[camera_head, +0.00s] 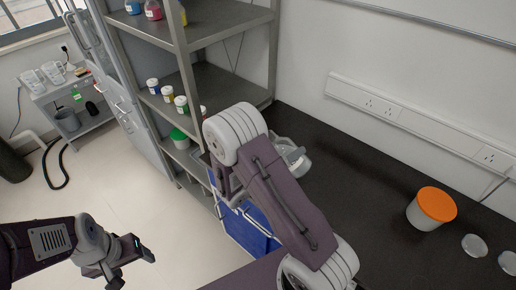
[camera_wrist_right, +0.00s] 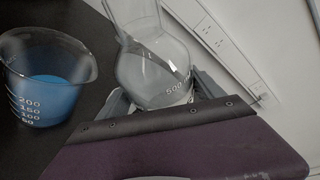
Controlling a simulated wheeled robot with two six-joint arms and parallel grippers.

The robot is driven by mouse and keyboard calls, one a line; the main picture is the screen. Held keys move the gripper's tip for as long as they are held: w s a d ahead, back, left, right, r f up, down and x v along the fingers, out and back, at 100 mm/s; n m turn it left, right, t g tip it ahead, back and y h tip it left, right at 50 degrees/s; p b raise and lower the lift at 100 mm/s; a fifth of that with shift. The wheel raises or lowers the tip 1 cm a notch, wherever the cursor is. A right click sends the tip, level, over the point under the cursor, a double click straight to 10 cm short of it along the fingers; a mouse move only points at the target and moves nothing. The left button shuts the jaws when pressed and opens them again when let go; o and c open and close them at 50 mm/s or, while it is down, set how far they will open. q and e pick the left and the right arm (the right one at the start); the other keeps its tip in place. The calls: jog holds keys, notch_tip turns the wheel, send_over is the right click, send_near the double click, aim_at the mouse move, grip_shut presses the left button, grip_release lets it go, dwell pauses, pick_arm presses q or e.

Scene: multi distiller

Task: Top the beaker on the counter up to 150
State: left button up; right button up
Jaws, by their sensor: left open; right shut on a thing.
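In the right wrist view, a clear glass beaker (camera_wrist_right: 48,95) stands on the dark counter with blue liquid in it. White marks on it read 50 to 200, but I cannot read the exact level. My right gripper (camera_wrist_right: 165,92) is shut on a clear glass flask (camera_wrist_right: 150,62) marked 500, right of the beaker and apart from it. The flask's contents look clear or greyish. In the head view, clear glassware (camera_head: 293,158) shows beside my right arm, which hides the right gripper and the beaker. My left gripper (camera_head: 132,268) is open and empty over the floor.
An orange-lidded white tub (camera_head: 431,208) and small clear dishes (camera_head: 475,245) stand on the counter (camera_head: 345,175) at right. A metal shelf (camera_head: 225,85) with small bottles is behind. A blue crate (camera_head: 247,228) sits beside the counter. A side table (camera_head: 75,88) holds glassware at far left.

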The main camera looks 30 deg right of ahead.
jog(key=shift+f, duration=0.15)
jog(key=shift+s+d, duration=0.1)
dwell(0.3)
jog(key=shift+f+b, duration=0.15)
jog(key=shift+b, duration=0.15)
jog(key=shift+n, duration=0.3)
jog(key=shift+f, duration=0.1)
dwell(0.3)
jog(key=shift+s+d+n+h+b, duration=0.1)
jog(key=shift+n+h+b, duration=0.2)
jog(key=shift+s+d+f+n+b, duration=0.1)
jog(key=shift+f+n+b, duration=0.05)
jog(key=shift+n+b, duration=0.2)
dwell(1.2)
